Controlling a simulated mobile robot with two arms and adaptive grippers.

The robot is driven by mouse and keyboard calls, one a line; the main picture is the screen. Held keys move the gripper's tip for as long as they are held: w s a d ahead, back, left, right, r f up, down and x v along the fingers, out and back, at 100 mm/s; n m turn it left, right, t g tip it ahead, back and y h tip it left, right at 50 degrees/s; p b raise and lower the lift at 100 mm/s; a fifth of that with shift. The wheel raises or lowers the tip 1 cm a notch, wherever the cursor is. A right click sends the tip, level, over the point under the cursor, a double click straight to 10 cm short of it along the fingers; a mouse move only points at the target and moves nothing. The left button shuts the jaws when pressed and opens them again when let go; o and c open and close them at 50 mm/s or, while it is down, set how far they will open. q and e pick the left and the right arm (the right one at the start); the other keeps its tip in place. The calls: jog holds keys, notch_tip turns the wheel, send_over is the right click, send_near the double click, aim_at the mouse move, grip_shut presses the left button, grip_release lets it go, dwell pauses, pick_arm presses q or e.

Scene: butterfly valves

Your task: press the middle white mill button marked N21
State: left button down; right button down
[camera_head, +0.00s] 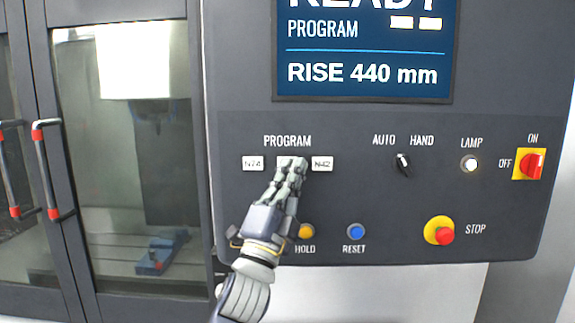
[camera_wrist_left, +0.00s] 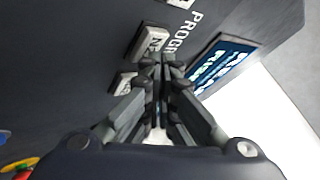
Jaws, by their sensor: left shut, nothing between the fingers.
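The middle white button (camera_head: 288,160) sits under the PROGRAM label, between the N74 button (camera_head: 252,163) and the N42 button (camera_head: 322,164). My left gripper (camera_head: 294,166) is shut and empty, its fingertips over the lower part of the middle button and hiding its marking in the head view. In the left wrist view the middle button (camera_wrist_left: 148,42), with "N2" partly readable, lies just beyond the shut fingertips (camera_wrist_left: 160,62). The N42 button (camera_wrist_left: 123,83) is beside them. I cannot tell whether the fingertips touch the button. My right gripper is not in view.
Below are a yellow HOLD button (camera_head: 306,231) and a blue RESET button (camera_head: 356,232). To the right are a selector knob (camera_head: 403,164), a lamp button (camera_head: 469,163), a red power switch (camera_head: 531,165) and a STOP button (camera_head: 441,232). A screen (camera_head: 365,52) is above.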

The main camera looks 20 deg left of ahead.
pick_arm(q)
jog(key=shift+w+a, duration=0.15)
jog(key=shift+w, duration=0.25)
dwell(0.6)
jog(key=shift+s, duration=0.1)
jog(key=shift+s+d, duration=0.25)
jog(key=shift+s, duration=0.5)
jog(key=s, duration=0.2)
jog(key=s+d, duration=0.1)
jog(key=s, duration=0.1)
jog(key=shift+s+d+p, duration=0.2)
jog(key=shift+s+p, duration=0.2)
dwell(0.8)
